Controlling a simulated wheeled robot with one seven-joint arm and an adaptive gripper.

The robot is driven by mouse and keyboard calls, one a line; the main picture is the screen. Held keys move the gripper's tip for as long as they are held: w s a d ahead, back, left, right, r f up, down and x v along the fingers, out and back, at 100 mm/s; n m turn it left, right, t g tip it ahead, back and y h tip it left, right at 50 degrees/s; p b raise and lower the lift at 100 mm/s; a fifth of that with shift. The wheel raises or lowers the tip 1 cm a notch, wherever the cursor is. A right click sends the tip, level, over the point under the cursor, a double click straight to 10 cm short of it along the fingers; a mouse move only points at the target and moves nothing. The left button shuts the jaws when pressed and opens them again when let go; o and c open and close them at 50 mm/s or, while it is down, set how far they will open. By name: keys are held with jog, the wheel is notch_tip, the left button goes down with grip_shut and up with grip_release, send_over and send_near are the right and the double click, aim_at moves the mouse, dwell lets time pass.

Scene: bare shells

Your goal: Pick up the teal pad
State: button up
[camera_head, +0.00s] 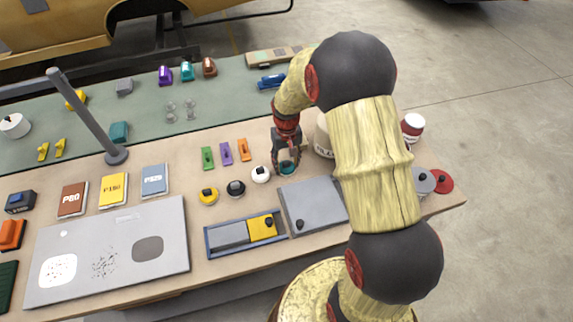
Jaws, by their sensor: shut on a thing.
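The teal pad (287,169) is a small round piece at the right end of a row of similar round pads on the wooden worktop. My gripper (287,167) points down over it and is shut on it. The fingers hide part of the pad. I cannot tell whether the pad still touches the worktop.
White (260,174), black (235,189) and yellow (208,196) pads lie to the left. A grey plate (312,205) lies just in front. A pale jar (324,135) stands close on the right, partly behind my arm. Green, purple and orange pieces (244,150) lie behind.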

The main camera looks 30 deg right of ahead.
aim_at(288, 162)
jog(key=shift+r, duration=0.6)
grip_shut()
jog(key=r, duration=0.1)
jog(key=r+p, duration=0.1)
jog(key=shift+s+d+r, duration=0.2)
jog(key=shift+r, duration=0.1)
jog(key=s+d+r+p, duration=0.1)
jog(key=s+d+r, duration=0.2)
jog(key=s, duration=0.3)
jog(key=s+d+r+p, duration=0.1)
jog(key=s+d+r, duration=0.2)
jog(key=s+r, duration=0.2)
jog(key=shift+s+d+r, duration=0.25)
jog(key=shift+s+r, duration=0.15)
jog(key=shift+r, duration=0.15)
jog(key=shift+o, duration=0.5)
grip_release()
jog(key=c, duration=0.5)
jog(key=shift+w, duration=0.1)
grip_shut()
